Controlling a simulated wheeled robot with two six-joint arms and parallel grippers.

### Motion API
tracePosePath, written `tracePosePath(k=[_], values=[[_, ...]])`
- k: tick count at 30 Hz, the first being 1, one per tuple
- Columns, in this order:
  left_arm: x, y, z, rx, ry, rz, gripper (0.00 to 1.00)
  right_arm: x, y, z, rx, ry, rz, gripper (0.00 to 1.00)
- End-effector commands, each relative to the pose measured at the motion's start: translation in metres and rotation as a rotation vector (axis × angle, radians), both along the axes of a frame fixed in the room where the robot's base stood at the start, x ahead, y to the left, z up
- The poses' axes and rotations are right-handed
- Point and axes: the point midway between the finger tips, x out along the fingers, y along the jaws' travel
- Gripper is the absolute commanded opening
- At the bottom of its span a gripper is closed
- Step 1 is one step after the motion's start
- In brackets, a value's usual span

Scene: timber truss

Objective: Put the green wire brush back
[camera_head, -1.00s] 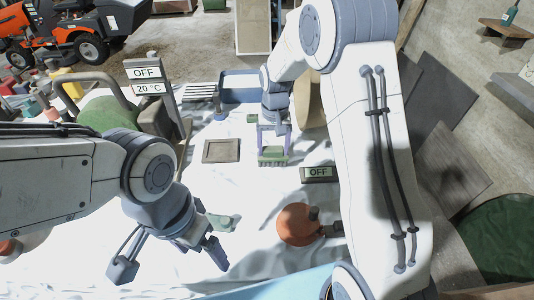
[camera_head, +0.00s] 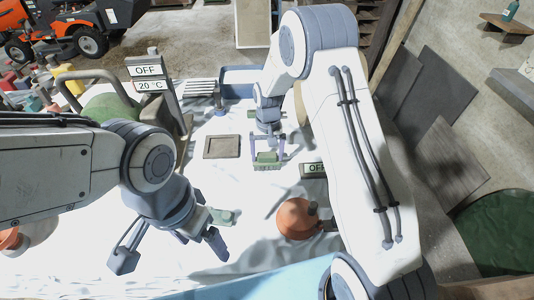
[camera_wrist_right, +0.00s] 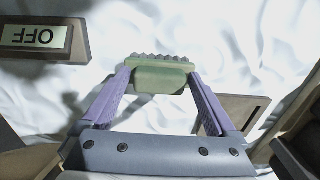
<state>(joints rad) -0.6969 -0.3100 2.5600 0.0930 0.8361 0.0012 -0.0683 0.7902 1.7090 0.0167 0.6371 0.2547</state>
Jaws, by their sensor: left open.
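The green wire brush (camera_head: 266,158) is at my right gripper (camera_head: 267,153), over the white cloth in the middle of the table. In the right wrist view the brush (camera_wrist_right: 158,74) lies across between the two purple fingertips of the gripper (camera_wrist_right: 160,80), which touch its ends; its ridged side faces away from the palm. Whether it clears the cloth is hard to tell. My left gripper (camera_head: 170,250) is open and empty at the front left, its fingers wide apart.
A square brown tray (camera_head: 222,147) lies left of the brush. A grey-green block (camera_head: 222,216) is near my left gripper. A small green piece (camera_head: 253,113) lies farther back.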

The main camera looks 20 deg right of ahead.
Motion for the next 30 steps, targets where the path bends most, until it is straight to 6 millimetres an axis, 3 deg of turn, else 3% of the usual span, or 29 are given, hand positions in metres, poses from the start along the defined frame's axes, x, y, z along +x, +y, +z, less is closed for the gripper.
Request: tracePosePath(k=[11, 24, 30], values=[[0.000, 0.000, 0.000, 0.000, 0.000, 0.000, 0.89, 0.001, 0.000, 0.008, 0.000, -0.003, 0.000, 1.00], [0.000, 0.000, -0.023, 0.000, 0.000, -0.001, 0.89, 0.001, -0.001, 0.094, 0.000, -0.006, 0.000, 1.00], [0.000, 0.000, -0.026, 0.000, 0.000, -0.002, 0.89, 0.000, -0.001, 0.118, 0.000, -0.002, 0.000, 1.00]])
